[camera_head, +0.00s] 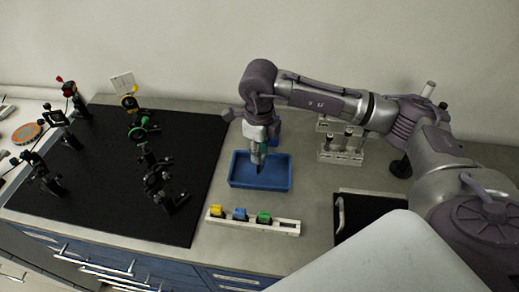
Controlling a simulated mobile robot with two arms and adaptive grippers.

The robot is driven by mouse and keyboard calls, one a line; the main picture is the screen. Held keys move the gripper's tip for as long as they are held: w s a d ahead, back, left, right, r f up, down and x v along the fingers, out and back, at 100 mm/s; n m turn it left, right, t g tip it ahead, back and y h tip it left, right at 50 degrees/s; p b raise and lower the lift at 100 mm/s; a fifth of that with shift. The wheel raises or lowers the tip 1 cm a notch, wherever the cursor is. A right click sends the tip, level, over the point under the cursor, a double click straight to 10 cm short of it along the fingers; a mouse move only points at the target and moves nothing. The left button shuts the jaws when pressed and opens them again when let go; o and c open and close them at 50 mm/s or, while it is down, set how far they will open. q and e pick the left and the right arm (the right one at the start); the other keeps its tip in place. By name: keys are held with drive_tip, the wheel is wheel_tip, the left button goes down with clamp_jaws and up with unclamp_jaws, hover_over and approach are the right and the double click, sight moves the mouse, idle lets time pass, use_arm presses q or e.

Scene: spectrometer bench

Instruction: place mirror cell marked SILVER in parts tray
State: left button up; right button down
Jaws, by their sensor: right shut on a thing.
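My right gripper (257,166) points down over the blue parts tray (290,176). It is shut on a small part, mostly hidden by the fingers. I cannot read any SILVER mark or tell from this view whether the part touches the tray floor. The visible tray floor looks empty. A pale rack (285,228) in front of the tray holds a yellow part (216,210), a blue part (240,213) and a green part (264,217). My left gripper is not in view.
A black breadboard (110,195) with several optic mounts fills the left side. A pale stepped stand (341,157) with posts is right of the tray. A black panel with a handle (340,213) lies at front right. Grey bench between tray and rack is clear.

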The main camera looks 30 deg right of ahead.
drive_tip(key=shift+f, duration=0.65)
drive_tip(key=shift+f, duration=0.1)
drive_tip(key=shift+f, duration=0.15)
drive_tip(key=c, duration=0.9)
unclamp_jaws()
drive_tip(key=shift+c, duration=0.2)
drive_tip(key=shift+r, duration=0.2)
